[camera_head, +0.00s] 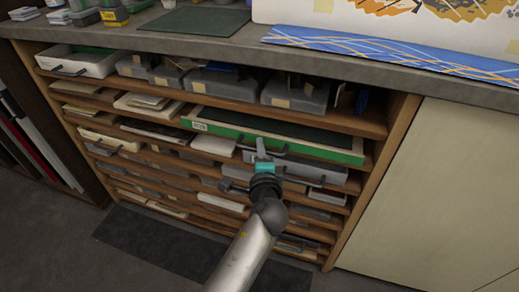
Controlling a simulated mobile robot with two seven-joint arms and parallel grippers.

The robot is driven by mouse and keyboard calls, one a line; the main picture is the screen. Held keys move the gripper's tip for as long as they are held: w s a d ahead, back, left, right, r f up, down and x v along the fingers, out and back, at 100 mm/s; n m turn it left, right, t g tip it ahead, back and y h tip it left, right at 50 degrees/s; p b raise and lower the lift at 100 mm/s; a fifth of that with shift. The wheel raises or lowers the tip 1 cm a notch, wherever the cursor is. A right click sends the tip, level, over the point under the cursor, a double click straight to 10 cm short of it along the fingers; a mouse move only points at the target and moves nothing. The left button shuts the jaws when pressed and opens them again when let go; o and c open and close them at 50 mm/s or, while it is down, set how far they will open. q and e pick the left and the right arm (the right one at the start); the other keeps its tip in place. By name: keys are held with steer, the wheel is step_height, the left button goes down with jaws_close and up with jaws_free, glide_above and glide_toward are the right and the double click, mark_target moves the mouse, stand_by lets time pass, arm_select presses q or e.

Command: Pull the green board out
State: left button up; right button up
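The green board (340,154) is a long, flat panel with a bright green front edge and a dark top. It lies on a shelf of the wooden rack under the counter, and its left end has a small white label.
Grey bins (296,92) fill the shelf above the board. A grey drawer (310,170) with dark handles sits just below it. A pale cabinet panel (440,190) closes off the right side. A dark mat (150,240) lies on the floor in front.

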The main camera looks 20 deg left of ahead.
arm_select(q)
jaws_close()
stand_by(1.0)
